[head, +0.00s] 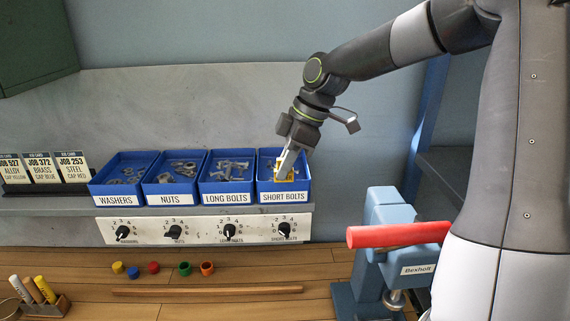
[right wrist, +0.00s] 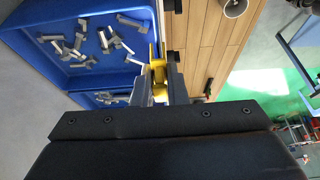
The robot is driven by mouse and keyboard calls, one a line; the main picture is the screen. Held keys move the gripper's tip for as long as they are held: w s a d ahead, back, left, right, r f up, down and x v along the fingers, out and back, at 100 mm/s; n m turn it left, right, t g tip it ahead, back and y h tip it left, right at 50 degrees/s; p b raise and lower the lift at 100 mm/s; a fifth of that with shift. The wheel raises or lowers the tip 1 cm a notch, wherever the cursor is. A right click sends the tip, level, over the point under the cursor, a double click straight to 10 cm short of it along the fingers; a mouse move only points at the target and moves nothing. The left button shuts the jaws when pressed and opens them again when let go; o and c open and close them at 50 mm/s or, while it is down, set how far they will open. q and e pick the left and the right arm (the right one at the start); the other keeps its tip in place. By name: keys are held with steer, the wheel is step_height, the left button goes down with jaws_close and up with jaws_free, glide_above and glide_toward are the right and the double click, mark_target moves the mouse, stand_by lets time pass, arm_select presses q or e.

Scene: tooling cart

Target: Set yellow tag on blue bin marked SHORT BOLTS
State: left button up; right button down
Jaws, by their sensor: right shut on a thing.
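The blue bin marked SHORT BOLTS (head: 302,186) is the rightmost in a row of blue bins on the shelf. My right gripper (head: 284,168) points down at its front part and is shut on the yellow tag (head: 284,177). The tag shows just above the bin's white label, partly hidden by the fingers. In the right wrist view the tag (right wrist: 155,62) is between the fingers (right wrist: 162,80), at the edge of a blue bin (right wrist: 90,15) with loose bolts. I cannot tell whether it rests on the rim. My left gripper is not in view.
Bins marked WASHERS (head: 113,199), NUTS (head: 173,198) and LONG BOLTS (head: 227,197) stand close on the left. A panel of knobs (head: 205,230) sits below. A blue vise (head: 385,215) with a red bar (head: 395,235) is at the right. Small coloured caps lie on the wooden bench.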

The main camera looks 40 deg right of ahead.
steer(key=shift+f, duration=0.1)
steer(key=shift+f+b, duration=0.55)
steer(key=shift+b, duration=0.1)
stand_by(0.4)
steer(key=c, duration=0.9)
jaws_free()
steer(key=shift+r, duration=0.1)
steer(key=shift+r+p, duration=2.75)
steer(key=shift+r, duration=0.7)
